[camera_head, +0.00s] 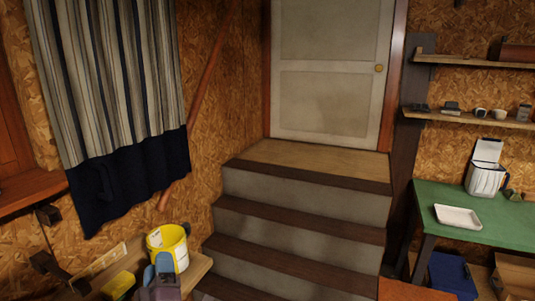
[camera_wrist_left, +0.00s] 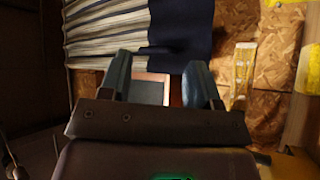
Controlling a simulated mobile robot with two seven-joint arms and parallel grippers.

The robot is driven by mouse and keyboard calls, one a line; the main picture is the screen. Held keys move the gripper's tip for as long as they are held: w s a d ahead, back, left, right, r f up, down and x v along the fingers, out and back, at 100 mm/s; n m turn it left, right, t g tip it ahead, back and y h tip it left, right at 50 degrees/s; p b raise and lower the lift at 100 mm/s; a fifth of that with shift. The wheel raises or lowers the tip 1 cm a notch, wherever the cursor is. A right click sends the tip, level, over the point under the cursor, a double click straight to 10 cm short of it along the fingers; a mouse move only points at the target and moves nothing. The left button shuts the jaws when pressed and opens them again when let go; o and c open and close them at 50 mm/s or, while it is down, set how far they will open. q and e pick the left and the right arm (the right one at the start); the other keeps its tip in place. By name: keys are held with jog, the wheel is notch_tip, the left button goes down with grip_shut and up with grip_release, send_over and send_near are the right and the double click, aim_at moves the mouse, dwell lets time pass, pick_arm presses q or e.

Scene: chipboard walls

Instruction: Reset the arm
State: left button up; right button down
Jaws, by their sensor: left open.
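My left gripper (camera_head: 165,262) shows at the bottom of the head view, in front of a yellow bucket. In the left wrist view its two blue-grey fingers (camera_wrist_left: 158,62) stand apart with nothing held between them. Whether the gripper touches the bucket cannot be told from the head view. My right gripper is in neither view.
The yellow bucket (camera_head: 176,236) stands on a wooden bench (camera_head: 201,265) at the lower left, below a striped curtain (camera_head: 105,70). Steps (camera_head: 300,212) lead up to a white door (camera_head: 330,105). A green table (camera_head: 440,195) with a white tray (camera_head: 458,216) stands right.

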pick_arm(q)
jog(key=s+d+f+m+g+h+b, duration=0.15)
jog(key=s+f+m+g+h, duration=0.35)
jog(key=f+m+h, duration=0.6)
jog(key=s+a+f+m+g+y, duration=0.2)
jog(key=s+f, duration=0.6)
jog(key=s, duration=0.1)
jog(key=s+a+f+m+g+y+b, duration=0.1)
jog(key=s+a+f+m+g, duration=0.1)
jog(key=s+f, duration=0.6)
jog(key=shift+s+a+m+g+y, duration=0.45)
jog(key=shift+s+m, duration=0.25)
jog(key=shift+s, duration=0.35)
